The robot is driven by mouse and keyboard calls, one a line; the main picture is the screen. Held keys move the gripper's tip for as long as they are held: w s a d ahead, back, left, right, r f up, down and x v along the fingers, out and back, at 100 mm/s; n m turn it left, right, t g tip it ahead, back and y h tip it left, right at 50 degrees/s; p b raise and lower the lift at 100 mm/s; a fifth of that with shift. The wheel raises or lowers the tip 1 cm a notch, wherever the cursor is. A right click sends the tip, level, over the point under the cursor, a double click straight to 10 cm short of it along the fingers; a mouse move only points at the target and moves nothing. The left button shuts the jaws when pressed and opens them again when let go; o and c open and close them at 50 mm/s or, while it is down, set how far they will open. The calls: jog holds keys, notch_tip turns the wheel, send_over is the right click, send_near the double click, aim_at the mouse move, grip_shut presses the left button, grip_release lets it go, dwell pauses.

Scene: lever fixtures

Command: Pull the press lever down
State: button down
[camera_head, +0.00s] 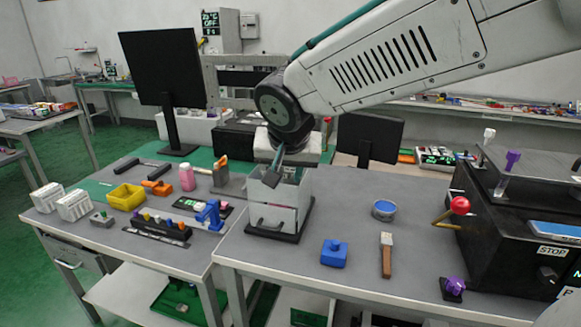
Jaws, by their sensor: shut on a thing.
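A pale box-shaped press fixture (292,219) on a black base stands at the front table's left end. A slim dark bar, which looks like the press lever (277,162), slants up from its top. My gripper (281,176) is right above and partly inside the fixture's open top, at the bar, and is shut on it. The fingers are small here and partly hidden by the fixture walls, so the exact grip on the bar is hard to see.
A dark machine (500,235) with a red-knobbed lever (460,205) stands at the right. A blue block (334,253), a brown-handled tool (386,255) and a blue round tin (384,209) lie on the grey table. A monitor (163,68) stands behind left. Bare tabletop surrounds the small items.

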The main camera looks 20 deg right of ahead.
jog(key=shift+s+f, duration=0.3)
jog(key=shift+f, duration=0.45)
jog(key=c, duration=1)
grip_release()
jog(key=shift+o, duration=0.2)
jog(key=s+a+v, duration=0.1)
jog(key=v, duration=0.8)
jog(key=shift+a+f, duration=0.25)
jog(key=shift+f, duration=0.05)
jog(key=shift+r, duration=0.1)
jog(key=v, duration=0.7)
jog(key=shift+s+r, duration=0.2)
jog(key=shift+r, duration=0.05)
